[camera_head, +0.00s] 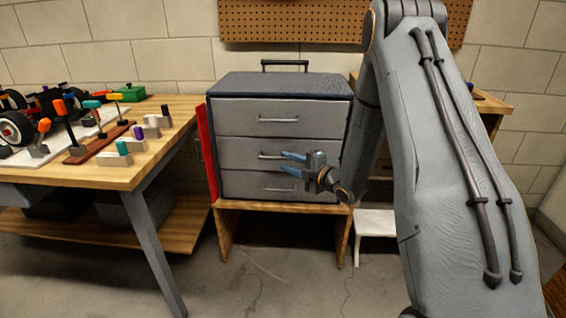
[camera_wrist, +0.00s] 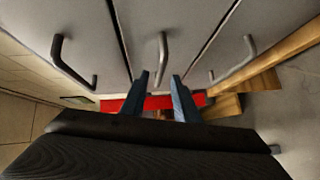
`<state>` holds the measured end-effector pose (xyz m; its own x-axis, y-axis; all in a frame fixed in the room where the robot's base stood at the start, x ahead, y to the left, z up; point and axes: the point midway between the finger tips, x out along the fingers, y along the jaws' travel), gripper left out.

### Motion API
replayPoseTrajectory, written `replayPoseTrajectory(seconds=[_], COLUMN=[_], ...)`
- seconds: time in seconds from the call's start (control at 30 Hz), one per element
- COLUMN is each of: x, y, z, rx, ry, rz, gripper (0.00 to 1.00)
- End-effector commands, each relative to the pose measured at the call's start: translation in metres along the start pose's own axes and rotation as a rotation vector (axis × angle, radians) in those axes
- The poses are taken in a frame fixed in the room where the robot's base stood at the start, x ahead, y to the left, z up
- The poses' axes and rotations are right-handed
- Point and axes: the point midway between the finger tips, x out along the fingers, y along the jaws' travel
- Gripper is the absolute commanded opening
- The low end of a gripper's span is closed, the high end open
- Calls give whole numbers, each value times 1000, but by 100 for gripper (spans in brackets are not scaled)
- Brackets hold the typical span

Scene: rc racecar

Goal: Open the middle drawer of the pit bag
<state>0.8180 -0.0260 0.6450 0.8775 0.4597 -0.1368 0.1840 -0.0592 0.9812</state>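The pit bag (camera_head: 228,105) is a grey cabinet with three drawers, all of which look shut. Its middle drawer (camera_head: 236,150) has a horizontal metal bar handle (camera_head: 267,156). My gripper (camera_head: 283,162) is in front of the middle drawer, its blue fingers pointing left and partly overlapping the handle's right part in the head view. In the wrist view the two fingers (camera_wrist: 161,76) are apart, with the middle handle (camera_wrist: 162,55) in line with the gap between them. I cannot tell whether the fingers touch it.
The top handle (camera_wrist: 70,62) and bottom handle (camera_wrist: 235,60) flank the middle one in the wrist view. The bag stands on a wooden stand (camera_head: 226,230), a red panel (camera_head: 208,150) at its left. A workbench (camera_head: 110,175) with tools is left; a white stool (camera_head: 375,222) is right.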

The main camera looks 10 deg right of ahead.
Motion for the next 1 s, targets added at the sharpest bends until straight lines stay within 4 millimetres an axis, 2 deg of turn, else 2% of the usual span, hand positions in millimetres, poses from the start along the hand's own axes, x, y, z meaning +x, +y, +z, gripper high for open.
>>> replayPoseTrajectory(seconds=[0.1,0.23,0.57,0.73,0.77,1.0], x=[18,28,33,33,33,32], y=[-1,-1,0,0,0,0], z=[0,0,0,0,0,0], rx=[-1,1,2,2,2,2], ry=[1,0,-2,-2,-2,-2], rz=[0,-1,-1,-1,-1,-1], gripper=[28,28,28,3,0,0])
